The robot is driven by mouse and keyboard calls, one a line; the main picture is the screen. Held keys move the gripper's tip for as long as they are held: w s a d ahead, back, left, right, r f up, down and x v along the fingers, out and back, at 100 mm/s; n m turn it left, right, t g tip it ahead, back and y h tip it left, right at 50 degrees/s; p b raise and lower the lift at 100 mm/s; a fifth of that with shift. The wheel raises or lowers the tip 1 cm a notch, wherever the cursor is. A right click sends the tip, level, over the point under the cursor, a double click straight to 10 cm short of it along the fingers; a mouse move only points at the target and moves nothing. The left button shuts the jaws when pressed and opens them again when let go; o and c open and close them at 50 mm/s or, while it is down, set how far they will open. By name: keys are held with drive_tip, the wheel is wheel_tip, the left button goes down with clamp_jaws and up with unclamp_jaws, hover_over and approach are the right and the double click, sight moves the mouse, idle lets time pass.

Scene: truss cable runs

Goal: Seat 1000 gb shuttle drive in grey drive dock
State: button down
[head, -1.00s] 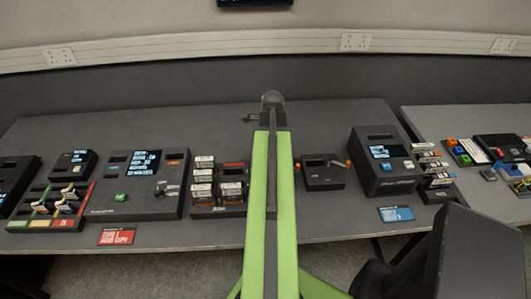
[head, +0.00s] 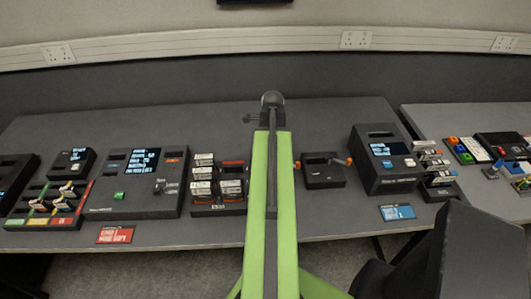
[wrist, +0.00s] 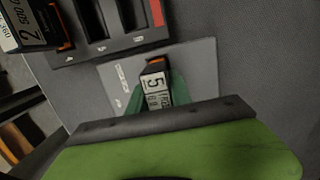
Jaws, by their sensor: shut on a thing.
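My gripper (wrist: 157,97) shows in the wrist view with green fingers closed on the two sides of a drive (wrist: 154,84). The drive has a white label with a large 5 and an orange-brown end; its capacity text is too small to read. A light grey flat panel (wrist: 118,75) lies behind it; I cannot tell whether they touch. In the head view my arm hides the gripper and the drive. A small dark grey dock-like box (head: 323,174) with an orange knob stands just right of my arm. I cannot tell for sure whether it is the grey drive dock.
A drive rack (head: 218,209) with several labelled drives stands left of my arm. Larger consoles with screens (head: 140,190) (head: 385,170) stand on either side. The back of the desk is clear.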

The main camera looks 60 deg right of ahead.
drive_tip(key=shift+f+b, duration=0.6)
drive_tip(key=shift+b, duration=0.05)
idle(0.4)
drive_tip(key=c, duration=1.1)
unclamp_jaws()
drive_tip(key=o, duration=0.3)
drive_tip(key=shift+o, duration=0.2)
wheel_tip(320, 180, up, 8)
drive_tip(key=p, duration=0.7)
drive_tip(key=shift+f+p, duration=0.25)
drive_tip(key=shift+p, duration=0.05)
drive_tip(key=shift+s, duration=0.1)
